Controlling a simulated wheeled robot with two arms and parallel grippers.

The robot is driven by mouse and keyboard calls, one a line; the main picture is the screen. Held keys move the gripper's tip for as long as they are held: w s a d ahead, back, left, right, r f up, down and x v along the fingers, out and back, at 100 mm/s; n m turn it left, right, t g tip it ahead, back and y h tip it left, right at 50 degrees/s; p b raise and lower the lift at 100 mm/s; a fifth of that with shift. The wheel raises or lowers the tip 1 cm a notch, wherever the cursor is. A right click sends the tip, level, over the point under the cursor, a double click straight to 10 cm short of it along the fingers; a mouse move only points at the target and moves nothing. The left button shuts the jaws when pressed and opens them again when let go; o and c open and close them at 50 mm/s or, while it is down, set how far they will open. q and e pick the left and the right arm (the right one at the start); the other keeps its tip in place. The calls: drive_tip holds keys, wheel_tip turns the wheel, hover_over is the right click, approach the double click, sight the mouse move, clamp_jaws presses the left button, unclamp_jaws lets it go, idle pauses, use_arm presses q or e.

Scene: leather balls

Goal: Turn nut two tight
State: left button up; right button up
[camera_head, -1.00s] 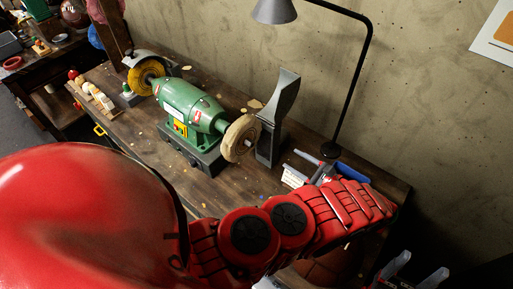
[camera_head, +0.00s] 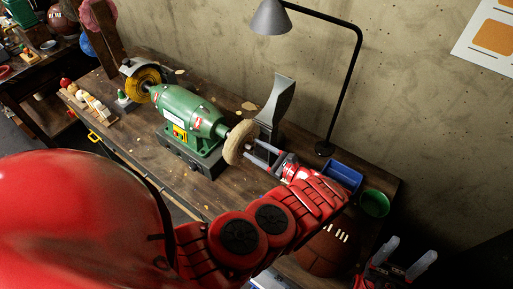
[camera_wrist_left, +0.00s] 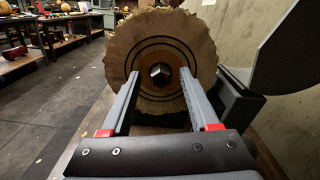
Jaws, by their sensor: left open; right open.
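The green bench grinder (camera_head: 195,115) stands on the wooden workbench with a pale cloth buffing wheel (camera_head: 238,145) on its right end. In the left wrist view the buffing wheel (camera_wrist_left: 197,42) faces the camera, with a hex nut (camera_wrist_left: 160,73) at its centre. My left gripper (camera_head: 257,150) is open in front of the wheel's face. Its fingers appear on either side of the nut in the left wrist view; whether they touch it cannot be told. My right gripper (camera_head: 407,255) is open and empty at the lower right, away from the grinder.
A dark grey upright stand (camera_head: 275,105) is close behind the buffing wheel. A desk lamp (camera_head: 345,85), a blue bin (camera_head: 344,176) and a green bowl (camera_head: 374,203) are to the right. A brown leather ball (camera_head: 325,252) is below my left arm. A yellow wheel (camera_head: 143,82) is on the left.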

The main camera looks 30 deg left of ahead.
use_arm(q)
drive_tip(key=shift+w+d, duration=0.1)
drive_tip(key=c, duration=0.7)
clamp_jaws()
drive_tip(key=shift+f, duration=0.1)
